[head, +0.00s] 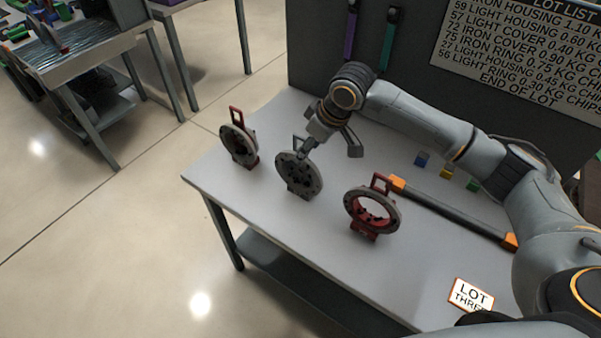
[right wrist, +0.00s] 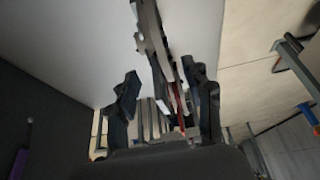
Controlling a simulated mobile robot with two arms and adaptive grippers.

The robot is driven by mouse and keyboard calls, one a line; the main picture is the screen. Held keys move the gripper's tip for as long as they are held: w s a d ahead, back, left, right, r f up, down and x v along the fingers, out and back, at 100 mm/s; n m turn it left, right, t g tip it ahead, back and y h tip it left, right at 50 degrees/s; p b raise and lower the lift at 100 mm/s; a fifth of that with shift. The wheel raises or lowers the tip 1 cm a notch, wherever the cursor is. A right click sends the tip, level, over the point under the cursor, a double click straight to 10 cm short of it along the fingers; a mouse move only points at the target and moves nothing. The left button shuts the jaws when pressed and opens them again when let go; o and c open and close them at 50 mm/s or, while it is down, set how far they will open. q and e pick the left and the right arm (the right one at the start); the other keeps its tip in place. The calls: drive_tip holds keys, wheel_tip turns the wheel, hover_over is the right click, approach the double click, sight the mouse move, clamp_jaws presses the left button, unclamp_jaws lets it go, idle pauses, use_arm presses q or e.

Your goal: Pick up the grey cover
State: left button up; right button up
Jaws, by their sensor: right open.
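The grey cover (head: 299,177) is a dark grey round disc standing upright on the table, middle of three round parts in the head view. My right gripper (head: 329,148) is just above and behind it, with its fingers apart. In the right wrist view my right gripper (right wrist: 164,88) is open, and grey parts seen edge-on (right wrist: 150,35) reach between its fingers. I cannot tell whether the fingers touch the cover. The cover's top is partly hidden by the gripper. My left gripper is not in view.
A ring-shaped part with a red handle (head: 238,146) stands to the left, and a red-lined ring (head: 372,211) to the right. A grey bar with orange ends (head: 455,213) lies on the table (head: 290,245). Small coloured blocks (head: 446,173) and a lot sign (head: 471,295) are there too.

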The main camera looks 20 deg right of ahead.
drive_tip(key=shift+w+a+f, duration=0.1)
drive_tip(key=shift+w+f, duration=0.1)
drive_tip(key=shift+f, duration=0.2)
drive_tip(key=shift+p+x, duration=0.65)
drive_tip(key=shift+x, duration=1.7)
drive_tip(key=shift+f, duration=0.3)
drive_tip(key=shift+s, duration=0.1)
drive_tip(key=c, duration=0.9)
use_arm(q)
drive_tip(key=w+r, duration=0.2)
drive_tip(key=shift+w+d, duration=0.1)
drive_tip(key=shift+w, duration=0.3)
use_arm(e)
clamp_jaws()
